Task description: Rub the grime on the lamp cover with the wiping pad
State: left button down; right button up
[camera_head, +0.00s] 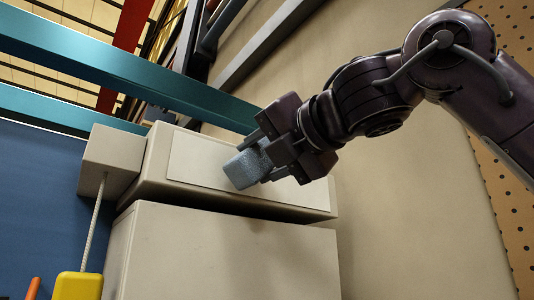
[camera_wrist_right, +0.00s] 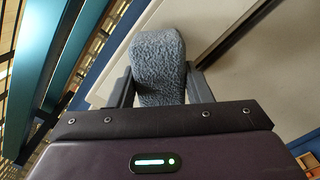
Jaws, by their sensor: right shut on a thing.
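The wiping pad (camera_head: 248,168) is a fuzzy blue-grey block. My right gripper (camera_head: 268,158) is shut on it; in the right wrist view the pad (camera_wrist_right: 158,62) sits between the two dark fingers. The pad is in front of a pale flat panel (camera_head: 200,160) on the upper cream box, which looks like the lamp cover. Whether the pad touches the panel I cannot tell. I see no clear grime on the panel; the pad and gripper hide part of its right side. My left gripper is not in view.
A cream cabinet (camera_head: 220,255) stands below the panel box. A small beige box (camera_head: 112,155) at left has a cord down to a yellow handle (camera_head: 78,286). Teal beams (camera_head: 120,68) cross above. A perforated panel (camera_head: 510,190) is at right.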

jog(key=shift+x, duration=1.2)
dwell(0.5)
jog(key=shift+d, duration=0.15)
jog(key=shift+w+d, duration=0.6)
jog(key=shift+d, duration=0.2)
jog(key=shift+w+d, duration=0.6)
jog(key=shift+d, duration=0.2)
jog(key=shift+s+a, duration=0.6)
jog(key=shift+a, duration=0.25)
jog(key=shift+s+a, duration=0.6)
jog(key=shift+a, duration=0.3)
jog(key=shift+b+v, duration=0.45)
jog(key=shift+v, duration=0.5)
jog(key=shift+b+v, duration=0.35)
jog(key=shift+v, duration=1.65)
